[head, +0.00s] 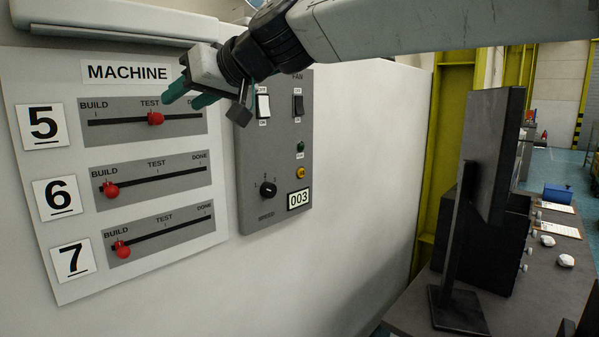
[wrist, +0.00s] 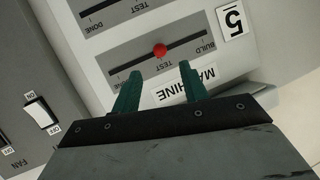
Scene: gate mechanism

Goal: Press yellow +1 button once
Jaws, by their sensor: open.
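The yellow button (head: 301,172) is small and round, low on the right side of the grey control panel (head: 255,190) in the head view, just above the 003 display (head: 299,199). Its +1 marking is too small to read. My gripper (head: 183,95) is open and empty, with green fingers, in front of the machine board near the top slider's TEST mark. It is up and left of the yellow button, well apart from it. In the wrist view, my gripper (wrist: 160,88) has its two fingers apart, with a red slider knob (wrist: 160,50) beyond them. The yellow button is outside the wrist view.
The machine board (head: 70,240) carries three sliders with red knobs. The grey panel also has a white switch (head: 263,106), a black switch (head: 298,104), a green button (head: 300,146) and a black dial (head: 268,189). A desk with a monitor (head: 490,150) stands at the right.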

